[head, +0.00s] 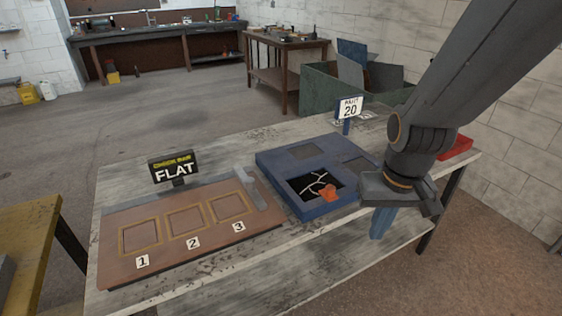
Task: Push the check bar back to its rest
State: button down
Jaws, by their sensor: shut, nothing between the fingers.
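The check bar (250,189) is a light grey bar lying across the right end of a brown board (160,262), to the right of the square marked 3. The board has three yellow-outlined squares numbered 1, 2 and 3. A black sign (173,169) behind the board reads "CHECK BAR FLAT". My gripper (381,224) points down at the right part of the bench, right of the blue frame and well apart from the bar. Its fingers are shut and empty. Its exact height over the bench is hard to tell.
A blue frame (277,176) stands between the board and my gripper, with an orange piece (328,192) on its dark, cracked-looking panel. A small white sign (350,108) showing 20 stands behind it. A red tray (459,147) lies at the bench's right end. A yellow table (27,232) is at left.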

aim_at(248, 184)
jog(key=u, duration=0.35)
jog(key=i, duration=0.85)
jog(key=u, duration=0.6)
